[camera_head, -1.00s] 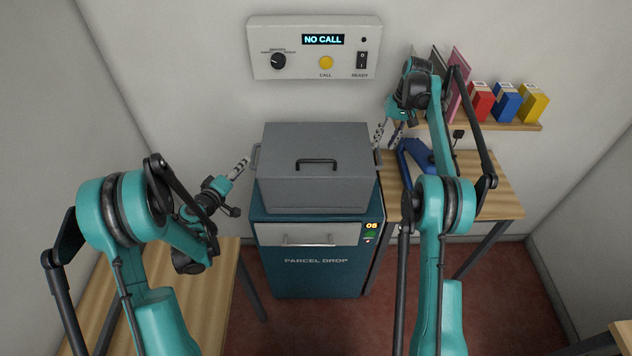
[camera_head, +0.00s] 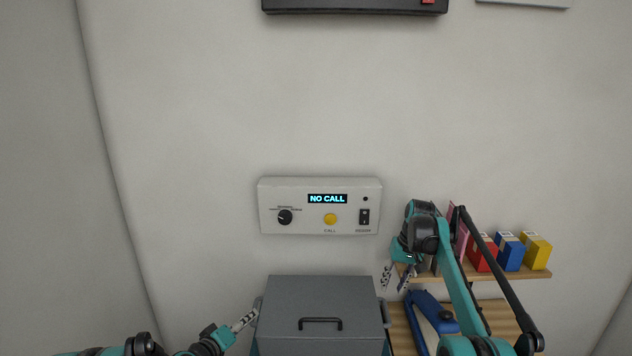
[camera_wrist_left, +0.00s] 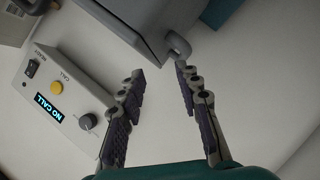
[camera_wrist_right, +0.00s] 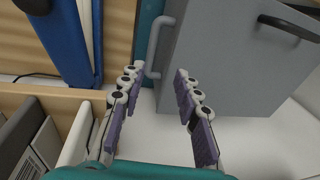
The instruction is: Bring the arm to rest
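My left gripper (camera_head: 246,318) is low in the head view, just left of the grey lidded box. In the left wrist view its fingers (camera_wrist_left: 160,85) are apart with nothing between them. My right gripper (camera_head: 396,278) is at the right of the box, near its right side handle. In the right wrist view its fingers (camera_wrist_right: 155,82) are also apart and empty. The grey box (camera_head: 284,338) has a dark handle on top. It also shows in the right wrist view (camera_wrist_right: 225,70) and the left wrist view (camera_wrist_left: 150,25). Neither gripper visibly touches it.
A wall panel (camera_head: 271,213) reads NO CALL, with a dial, yellow button and switch. A shelf (camera_head: 535,274) at the right holds red, blue and yellow boxes. A blue object (camera_head: 424,312) stands on the table beneath it. The wall above is mostly clear.

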